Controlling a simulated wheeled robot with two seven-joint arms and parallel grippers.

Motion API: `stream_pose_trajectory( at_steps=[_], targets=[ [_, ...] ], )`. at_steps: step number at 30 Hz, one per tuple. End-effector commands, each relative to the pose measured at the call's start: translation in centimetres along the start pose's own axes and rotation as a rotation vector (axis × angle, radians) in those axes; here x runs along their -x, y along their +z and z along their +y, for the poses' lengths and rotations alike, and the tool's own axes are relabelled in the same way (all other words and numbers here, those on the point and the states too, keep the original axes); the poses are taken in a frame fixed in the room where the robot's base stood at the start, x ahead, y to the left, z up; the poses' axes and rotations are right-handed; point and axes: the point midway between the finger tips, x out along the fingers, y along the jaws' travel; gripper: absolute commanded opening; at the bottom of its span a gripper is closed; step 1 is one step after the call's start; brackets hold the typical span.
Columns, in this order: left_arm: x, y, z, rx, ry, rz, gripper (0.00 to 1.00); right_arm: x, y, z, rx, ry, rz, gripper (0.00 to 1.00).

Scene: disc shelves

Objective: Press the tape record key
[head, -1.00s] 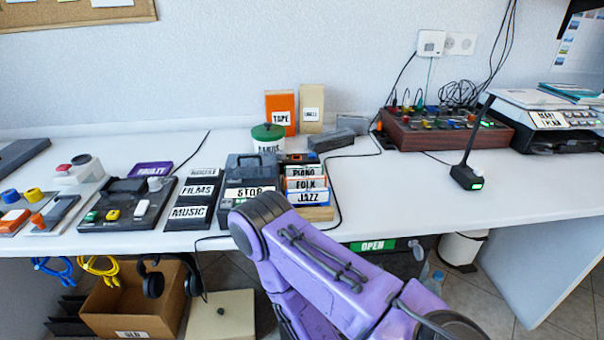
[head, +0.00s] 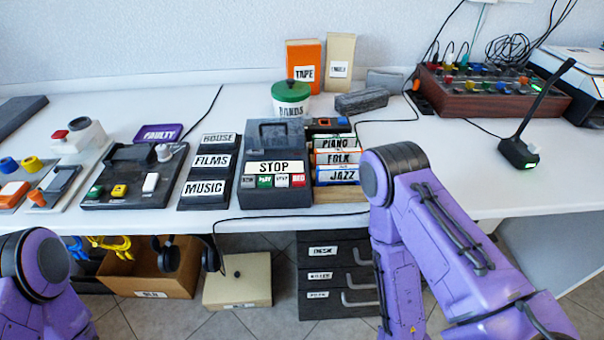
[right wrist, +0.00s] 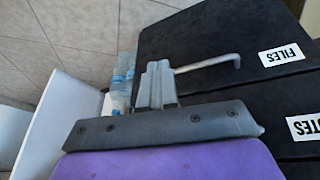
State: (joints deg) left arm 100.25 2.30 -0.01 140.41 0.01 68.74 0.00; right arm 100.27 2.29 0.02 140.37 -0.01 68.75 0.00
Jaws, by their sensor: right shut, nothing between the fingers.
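The tape recorder (head: 262,140) is a dark box near the table's front edge in the head view, with a STOP label (head: 273,168) across it. A row of small keys runs along its front: a green key (head: 264,181), pale ones and a red key (head: 298,180) at the right end, its lettering hard to read. My right gripper (right wrist: 155,85) is shut and empty in the right wrist view, in front of dark drawers below table height, away from the recorder. Its fingers do not show in the head view. Only my left arm's purple link shows at lower left; its gripper is out of view.
Labelled discs or cases (head: 336,158) stand right of the recorder, and a MUSIC, FILMS and HOUSE rack (head: 205,187) left. A green-lidded pot (head: 291,97) stands behind. The dark drawers (head: 337,273) have projecting handles.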

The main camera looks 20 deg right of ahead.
Motion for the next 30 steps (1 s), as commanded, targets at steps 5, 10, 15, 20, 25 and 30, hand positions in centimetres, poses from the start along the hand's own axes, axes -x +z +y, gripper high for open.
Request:
stream_pose_trajectory(
  at_steps=[5,10,15,20,25,30],
  targets=[
    [4.5,-1.9,-0.4,0.0,0.0,0.0,0.28,4.5,-1.9,0.4,0.0,0.0,0.0,0.0],
    [14.1,-5.9,-1.2,0.0,0.001,0.001,0.28,14.1,-5.8,1.3,0.0,0.0,0.0,0.0],
    [23.0,-9.5,-2.1,0.0,0.001,0.001,0.28,23.0,-9.5,2.1,-0.001,0.0,0.0,0.0],
    [29.8,-12.3,-2.7,0.0,0.001,0.001,0.28,29.8,-12.3,2.1,-0.036,-0.013,-0.007,0.0],
    [35.5,-14.7,-3.2,0.0,0.001,0.001,0.28,35.6,-15.0,-0.6,-0.23,-0.089,-0.047,0.0],
    [36.5,-15.1,-3.3,0.0,0.001,0.001,0.28,37.8,-17.3,-7.5,-0.601,-0.247,-0.139,0.0]
  ],
)
